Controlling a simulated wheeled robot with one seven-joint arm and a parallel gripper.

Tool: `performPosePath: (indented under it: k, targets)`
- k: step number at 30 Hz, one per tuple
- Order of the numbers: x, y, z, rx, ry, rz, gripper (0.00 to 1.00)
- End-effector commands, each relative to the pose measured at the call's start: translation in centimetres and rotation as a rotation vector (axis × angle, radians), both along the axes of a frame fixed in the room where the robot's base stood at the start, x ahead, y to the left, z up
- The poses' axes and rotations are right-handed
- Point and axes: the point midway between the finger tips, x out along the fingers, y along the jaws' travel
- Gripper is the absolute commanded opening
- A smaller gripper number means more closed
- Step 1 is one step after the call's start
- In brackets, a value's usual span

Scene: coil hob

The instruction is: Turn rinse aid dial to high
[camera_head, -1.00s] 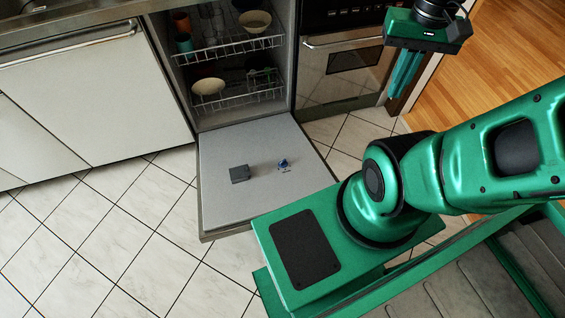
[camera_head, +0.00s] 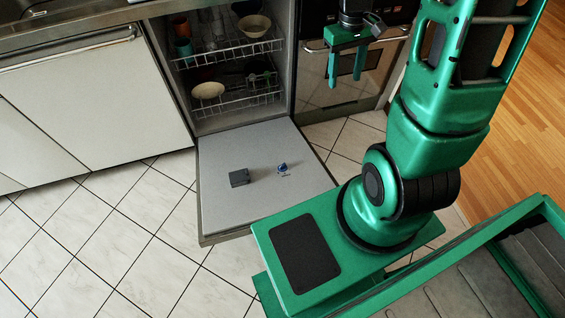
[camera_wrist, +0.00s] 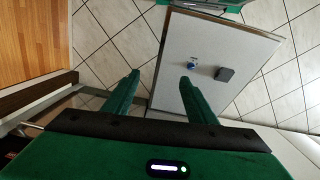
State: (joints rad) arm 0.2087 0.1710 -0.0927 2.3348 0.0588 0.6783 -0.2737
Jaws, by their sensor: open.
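The rinse aid dial (camera_head: 282,168) is a small blue knob on the inner face of the open dishwasher door (camera_head: 230,205). It also shows in the wrist view (camera_wrist: 193,63), beyond my fingertips; its pointer setting is too small to read. A dark grey box (camera_head: 239,177) sits on the door left of the dial, and it shows in the wrist view (camera_wrist: 224,74) right of the dial. My gripper (camera_head: 345,82) is open and empty in front of the oven, up and to the right of the dial, well apart from it. Its fingers also show in the wrist view (camera_wrist: 160,82).
The dishwasher racks (camera_head: 230,48) hold bowls and cups behind the lowered door. The oven (camera_head: 318,90) stands to the right of the dishwasher, close behind my gripper. White cabinets (camera_head: 90,100) stand to the left. Tiled floor left of the door is clear.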

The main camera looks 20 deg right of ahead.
Motion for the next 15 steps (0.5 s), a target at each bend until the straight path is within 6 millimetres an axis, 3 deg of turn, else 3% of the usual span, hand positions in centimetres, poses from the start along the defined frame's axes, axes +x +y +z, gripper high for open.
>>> performPosePath:
  k: [6,15]
  targets:
    - [4.3,1.2,-6.7,0.035,0.023,0.134,0.52]
    - [8.3,4.0,-16.9,0.104,0.03,0.302,0.52]
